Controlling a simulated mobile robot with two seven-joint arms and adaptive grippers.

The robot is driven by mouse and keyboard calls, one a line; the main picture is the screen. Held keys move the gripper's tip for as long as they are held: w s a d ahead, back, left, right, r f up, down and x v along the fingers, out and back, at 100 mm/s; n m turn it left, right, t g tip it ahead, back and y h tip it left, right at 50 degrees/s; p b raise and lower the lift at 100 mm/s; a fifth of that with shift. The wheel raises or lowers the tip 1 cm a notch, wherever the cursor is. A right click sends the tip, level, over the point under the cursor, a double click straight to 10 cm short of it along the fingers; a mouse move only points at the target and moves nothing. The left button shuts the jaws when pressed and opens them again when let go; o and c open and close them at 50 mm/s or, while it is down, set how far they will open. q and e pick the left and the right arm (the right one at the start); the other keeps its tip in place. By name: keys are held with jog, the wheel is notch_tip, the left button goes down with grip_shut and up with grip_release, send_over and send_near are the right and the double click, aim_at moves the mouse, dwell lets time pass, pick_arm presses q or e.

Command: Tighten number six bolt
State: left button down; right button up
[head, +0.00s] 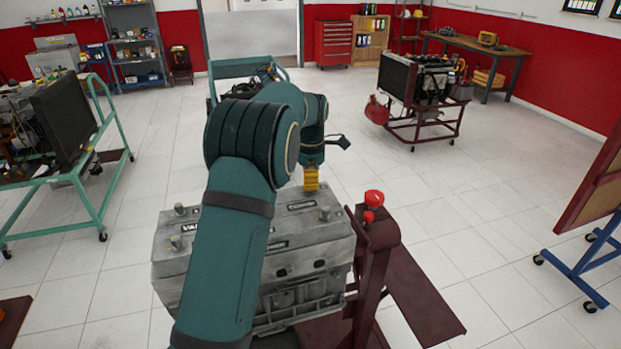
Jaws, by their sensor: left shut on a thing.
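A grey engine block (310,264) with dark label plates on its top stands on a dark red stand (373,262). Bolt heads show on its top, at the left back (180,209), the left front (177,242) and the right (325,214). I cannot read which is number six. My left arm reaches over the block and hides the middle of its top. My left gripper (312,160) points down at the block's back right, shut on a yellow tool (311,179). The tool's lower end is at the block's top; I cannot tell whether it touches a bolt. My right gripper is out of view.
A red knob (373,198) sits on the stand post beside the block. A teal engine cart (104,172) is at left, another engine on a red stand (420,95) at back right. A blue-legged board stand (583,262) is at right. Tiled floor between them is clear.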

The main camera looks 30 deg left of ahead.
pick_arm(q)
jog(key=m, duration=0.4)
jog(key=shift+m, duration=0.3)
jog(key=m, duration=0.3)
jog(key=shift+m, duration=0.4)
jog(key=m, duration=1.2)
jog(key=shift+m, duration=0.3)
jog(key=m, duration=0.3)
jog(key=shift+m, duration=0.4)
jog(key=m, duration=0.4)
jog(key=shift+m, duration=2)
